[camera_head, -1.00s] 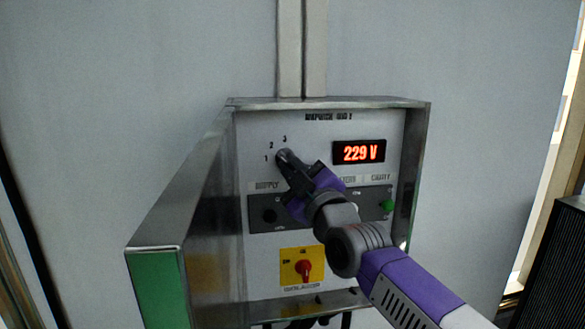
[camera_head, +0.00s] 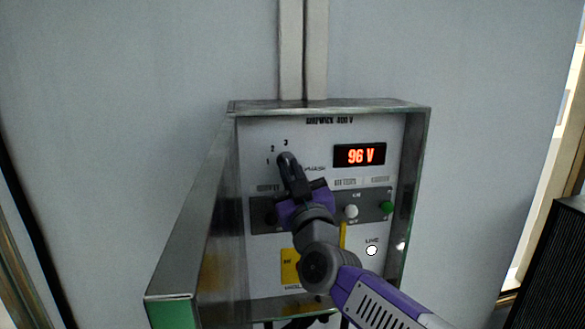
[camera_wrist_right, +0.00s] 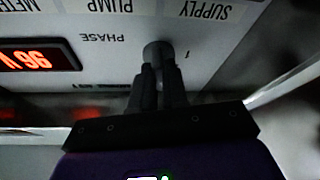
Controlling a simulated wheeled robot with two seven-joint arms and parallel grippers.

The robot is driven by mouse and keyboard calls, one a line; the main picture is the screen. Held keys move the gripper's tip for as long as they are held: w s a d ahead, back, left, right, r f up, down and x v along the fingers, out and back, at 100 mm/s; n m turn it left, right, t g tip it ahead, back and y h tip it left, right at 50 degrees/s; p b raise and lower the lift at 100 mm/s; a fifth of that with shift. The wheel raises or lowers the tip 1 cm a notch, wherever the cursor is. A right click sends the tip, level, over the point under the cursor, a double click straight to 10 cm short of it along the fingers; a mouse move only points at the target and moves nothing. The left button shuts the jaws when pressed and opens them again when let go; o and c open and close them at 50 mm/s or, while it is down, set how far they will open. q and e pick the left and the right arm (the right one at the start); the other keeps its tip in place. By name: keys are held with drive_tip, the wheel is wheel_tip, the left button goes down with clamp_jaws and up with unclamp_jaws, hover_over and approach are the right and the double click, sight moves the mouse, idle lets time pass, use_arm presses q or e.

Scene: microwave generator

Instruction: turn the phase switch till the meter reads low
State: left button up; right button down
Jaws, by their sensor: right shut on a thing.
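The phase switch (camera_head: 283,157) is a dark knob at the upper left of the panel, by the numbers 1, 2 and 3. My right gripper (camera_head: 288,167) is shut on it and hides most of it. In the right wrist view the grey round knob (camera_wrist_right: 157,51) shows between the closed fingers (camera_wrist_right: 158,78), beside the word PHASE. Which number it points to cannot be told. The meter (camera_head: 360,155) glows 96 V in red, right of the switch. My left gripper is not in view.
Below the switch are a white knob (camera_head: 351,212), a green button (camera_head: 387,208) and a lit white lamp (camera_head: 371,250). My wrist partly covers a yellow plate (camera_head: 289,267).

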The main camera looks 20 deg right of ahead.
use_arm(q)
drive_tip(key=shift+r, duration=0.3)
use_arm(e)
drive_tip(key=shift+a+m+h, duration=0.15)
drive_tip(key=shift+m+h, duration=0.95)
drive_tip(key=shift+m, duration=1.5)
drive_tip(key=c, duration=1.1)
unclamp_jaws()
drive_tip(key=shift+c, duration=0.2)
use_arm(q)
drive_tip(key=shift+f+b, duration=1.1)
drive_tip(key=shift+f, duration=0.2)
use_arm(e)
drive_tip(key=v, duration=0.7)
drive_tip(key=shift+s, duration=0.25)
drive_tip(key=shift+a+g, duration=0.15)
drive_tip(key=shift+g, duration=0.15)
